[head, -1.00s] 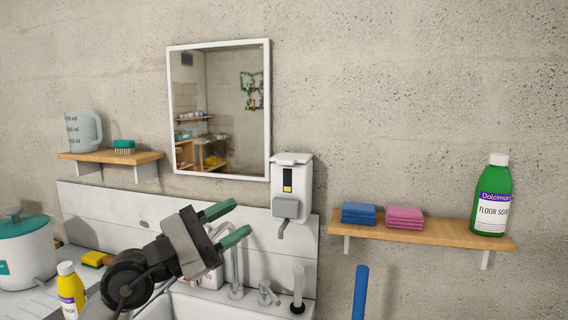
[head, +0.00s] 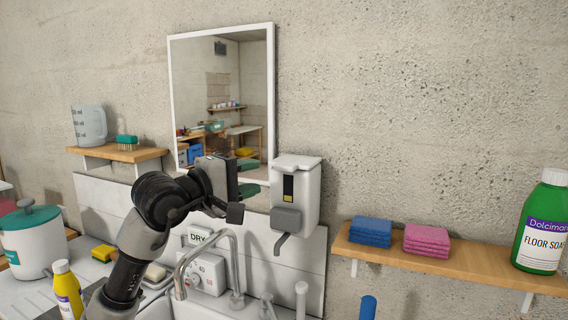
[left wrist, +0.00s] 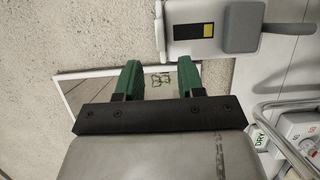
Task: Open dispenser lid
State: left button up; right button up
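The white soap dispenser (head: 308,195) hangs on the wall right of the mirror, with a dark and yellow window and a grey push lever (head: 287,218). Its white lid (head: 297,162) lies flat on top and looks shut. The dispenser also shows sideways at the top of the left wrist view (left wrist: 190,12), with the lid edge (left wrist: 159,30) on its left. My left gripper (head: 249,177) is left of the dispenser, near lid height, apart from it. Its green fingers (left wrist: 159,78) are spread and empty. My right gripper is out of view.
The mirror (head: 205,75) is behind my left gripper. The sink tap (head: 237,265) stands below. A shelf (head: 440,262) at the right holds blue cloths (head: 370,232), pink cloths (head: 427,241) and a green floor soap bottle (head: 541,222). A blue pole (head: 368,308) stands in front.

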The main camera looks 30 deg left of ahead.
aim_at(281, 169)
pick_arm(q)
jog(key=x, duration=0.2)
jog(key=p+x, duration=0.1)
jog(key=shift+w+d+r, duration=0.2)
jog(key=shift+w+r, duration=0.05)
jog(key=shift+w, duration=0.05)
jog(key=p+x, duration=0.1)
jog(key=x, duration=0.2)
jog(key=shift+w+d+f, duration=0.15)
jog(key=shift+w+f, duration=0.05)
jog(key=shift+w, duration=0.15)
jog(key=shift+w+d, duration=0.1)
jog(key=shift+w, duration=0.2)
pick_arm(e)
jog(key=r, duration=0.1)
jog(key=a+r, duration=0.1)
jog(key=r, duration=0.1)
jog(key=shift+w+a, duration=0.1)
pick_arm(q)
jog(key=shift+c, duration=0.3)
grip_shut()
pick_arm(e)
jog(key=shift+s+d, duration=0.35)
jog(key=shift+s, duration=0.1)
